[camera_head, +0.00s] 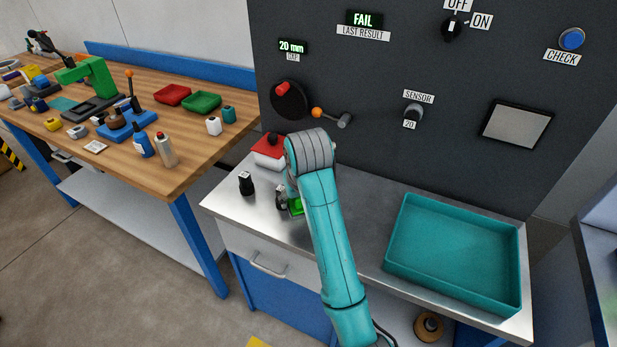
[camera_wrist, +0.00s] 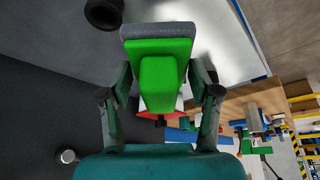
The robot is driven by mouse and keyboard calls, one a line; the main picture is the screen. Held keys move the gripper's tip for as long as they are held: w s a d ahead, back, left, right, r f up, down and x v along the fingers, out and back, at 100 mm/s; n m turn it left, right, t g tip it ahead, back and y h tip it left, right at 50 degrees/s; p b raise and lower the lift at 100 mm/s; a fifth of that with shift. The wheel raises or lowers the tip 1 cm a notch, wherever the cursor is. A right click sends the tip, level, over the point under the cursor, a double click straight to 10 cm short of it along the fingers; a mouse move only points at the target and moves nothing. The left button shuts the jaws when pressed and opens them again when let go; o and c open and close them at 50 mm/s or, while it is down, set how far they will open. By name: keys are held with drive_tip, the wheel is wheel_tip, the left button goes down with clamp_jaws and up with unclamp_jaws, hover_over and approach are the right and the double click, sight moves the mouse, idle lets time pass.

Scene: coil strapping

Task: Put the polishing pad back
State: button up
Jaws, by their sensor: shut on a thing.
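The polishing pad (camera_wrist: 158,70) is a green block with a grey pad face, seen large in the wrist view. My gripper (camera_wrist: 160,95) is shut on it, with one finger on each side. In the head view only a small green part of the pad (camera_head: 297,206) shows beside my teal arm, over the steel bench top. My arm hides most of the gripper there. I cannot tell whether the pad touches the bench.
A red and white box (camera_head: 268,152) stands behind my arm, with a small black item (camera_head: 246,183) to its left. A teal tray (camera_head: 455,252) lies on the right of the bench. A dark control panel (camera_head: 420,150) rises behind. A cluttered wooden table (camera_head: 180,178) stands left.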

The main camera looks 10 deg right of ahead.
drive_tip(key=shift+w+a, duration=0.15)
drive_tip(key=shift+w, duration=0.05)
drive_tip(key=w+d, duration=0.3)
drive_tip(key=w, duration=0.2)
drive_tip(key=w+d+f, duration=0.1)
drive_tip(key=w+d, duration=0.3)
drive_tip(key=w, duration=0.1)
drive_tip(key=w+d, duration=0.4)
drive_tip(key=w, duration=0.1)
drive_tip(key=shift+w+f, duration=0.15)
drive_tip(key=shift+w, duration=0.05)
wheel_tip(320, 180, down, 5)
drive_tip(key=shift+r, duration=0.1)
drive_tip(key=shift+w+d+f, duration=0.15)
drive_tip(key=shift+f, duration=0.35)
drive_tip(key=shift+f, duration=0.1)
drive_tip(key=o, duration=1.1)
